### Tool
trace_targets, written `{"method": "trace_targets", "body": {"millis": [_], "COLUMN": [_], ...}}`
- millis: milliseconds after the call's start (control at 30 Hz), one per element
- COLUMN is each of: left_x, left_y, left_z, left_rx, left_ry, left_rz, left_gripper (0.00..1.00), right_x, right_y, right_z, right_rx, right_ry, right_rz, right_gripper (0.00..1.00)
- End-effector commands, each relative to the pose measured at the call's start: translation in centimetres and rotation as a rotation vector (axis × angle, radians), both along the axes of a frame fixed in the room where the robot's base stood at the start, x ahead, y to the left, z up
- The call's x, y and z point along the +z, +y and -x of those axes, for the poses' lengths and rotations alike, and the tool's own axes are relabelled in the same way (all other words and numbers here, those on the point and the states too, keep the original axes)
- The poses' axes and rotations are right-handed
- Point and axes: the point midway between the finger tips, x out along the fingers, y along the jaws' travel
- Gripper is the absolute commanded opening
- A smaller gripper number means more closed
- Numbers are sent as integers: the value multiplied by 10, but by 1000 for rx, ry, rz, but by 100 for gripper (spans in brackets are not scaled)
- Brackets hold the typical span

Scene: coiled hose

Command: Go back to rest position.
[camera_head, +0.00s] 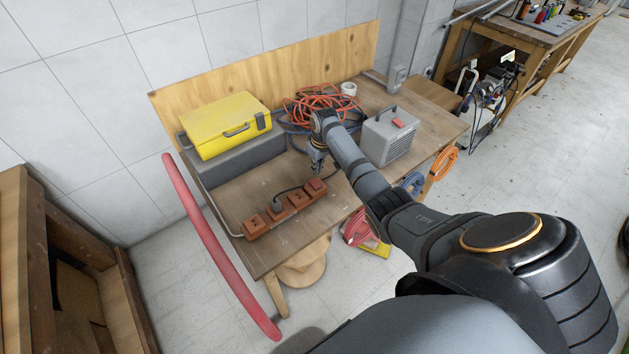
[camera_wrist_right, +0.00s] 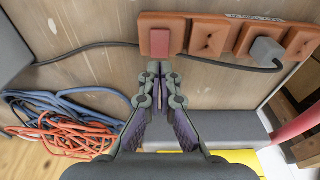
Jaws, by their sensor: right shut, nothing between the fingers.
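My right arm reaches in from the lower right in the head view. Its gripper (camera_head: 318,166) hangs over the wooden workbench (camera_head: 240,205), just behind the red-orange power strip (camera_head: 290,206). In the right wrist view the gripper (camera_wrist_right: 153,70) is shut and empty. Its fingertips are close to the red switch (camera_wrist_right: 160,42) at one end of the strip; I cannot tell whether they touch it. A grey plug with a dark cable (camera_wrist_right: 268,50) sits in one socket. My left gripper is not in view.
A yellow toolbox (camera_head: 226,124) on a grey case, an orange hose coil (camera_head: 318,104) and a grey heater-like box (camera_head: 389,135) stand on the bench. A red hose (camera_head: 205,225) curves past its left edge. Open floor (camera_head: 510,190) lies right.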

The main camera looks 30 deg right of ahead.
Motion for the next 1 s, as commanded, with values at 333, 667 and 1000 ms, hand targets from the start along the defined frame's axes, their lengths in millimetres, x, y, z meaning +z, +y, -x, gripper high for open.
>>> {"method": "trace_targets", "body": {"millis": [333, 667, 1000], "left_x": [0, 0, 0], "left_y": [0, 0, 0], "left_z": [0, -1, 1], "left_rx": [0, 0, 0], "left_ry": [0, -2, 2], "left_rz": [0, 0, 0], "left_gripper": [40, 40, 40], "right_x": [-8, -30, 9], "right_y": [7, 85, 119], "right_z": [9, 143, 235], "right_rx": [11, 73, 41], "right_ry": [0, -68, -134], "right_rz": [11, 89, 91], "right_gripper": [0, 0, 0]}}
